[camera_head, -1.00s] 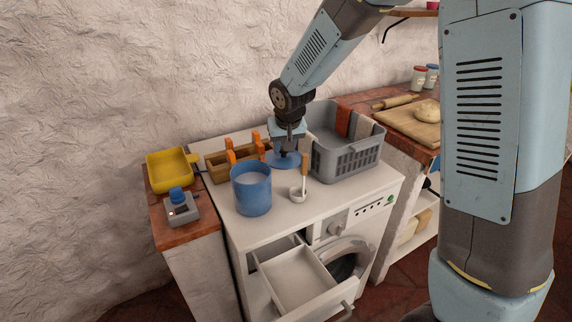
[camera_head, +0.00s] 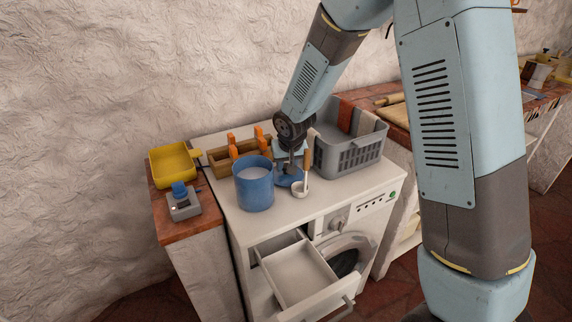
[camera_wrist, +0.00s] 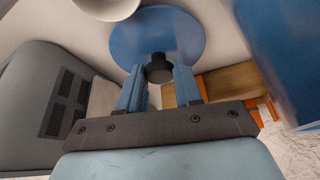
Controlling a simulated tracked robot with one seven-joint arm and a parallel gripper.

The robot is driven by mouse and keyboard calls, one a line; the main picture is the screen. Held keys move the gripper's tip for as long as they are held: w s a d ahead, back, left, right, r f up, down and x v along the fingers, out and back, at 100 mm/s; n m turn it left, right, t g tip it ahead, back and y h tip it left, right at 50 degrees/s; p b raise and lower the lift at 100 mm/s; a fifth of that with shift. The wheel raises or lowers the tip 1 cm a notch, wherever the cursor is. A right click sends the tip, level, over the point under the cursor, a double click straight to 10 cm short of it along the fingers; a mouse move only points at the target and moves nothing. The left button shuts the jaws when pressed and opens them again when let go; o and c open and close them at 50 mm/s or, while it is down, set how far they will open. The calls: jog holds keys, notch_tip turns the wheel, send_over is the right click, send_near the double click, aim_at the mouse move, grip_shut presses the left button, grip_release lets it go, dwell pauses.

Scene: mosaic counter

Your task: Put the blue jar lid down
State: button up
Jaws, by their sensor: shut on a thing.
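The blue jar lid (camera_wrist: 150,32) is a flat blue disc with a dark knob (camera_wrist: 159,68) in the wrist view. My gripper (camera_wrist: 158,78) is shut on that knob. In the head view the lid (camera_head: 286,181) is just above or on the white washing machine top; I cannot tell whether it touches. My gripper (camera_head: 288,165) is above it there, partly hidden behind the ladle handle. The open blue jar (camera_head: 254,188), with pale contents, stands to the left of the lid. The jar's blue wall also shows at the right of the wrist view (camera_wrist: 283,45).
A white ladle (camera_head: 300,191) with a wooden handle is close in front of the lid. A grey basket (camera_head: 352,157) stands to the right, a wooden rack (camera_head: 219,165) with orange handles behind left. The machine's drawer (camera_head: 298,276) is open. The machine top's front right is clear.

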jog(key=o, duration=1.1)
jog(key=v, duration=1.2)
jog(key=shift+d, duration=0.1)
jog(key=s+d+r+m+t, duration=0.1)
jog(key=s+d+r, duration=0.3)
jog(key=d+r, duration=0.3)
jog(key=s+d+r+m, duration=0.1)
jog(key=s+d+r, duration=0.4)
jog(key=d, duration=0.4)
jog(key=shift+m+h, duration=0.6)
jog(key=s+d+r, duration=0.1)
jog(key=s+d, duration=0.2)
jog(key=s, duration=0.2)
jog(key=s+d+r, duration=0.1)
jog(key=s+d, duration=0.2)
jog(key=s, duration=0.2)
jog(key=s+d+r, duration=0.1)
jog(key=s+d, duration=0.2)
jog(key=s, duration=0.2)
jog(key=shift+s+d+r, duration=0.1)
jog(key=shift+d+r, duration=0.1)
jog(key=shift+r, duration=0.05)
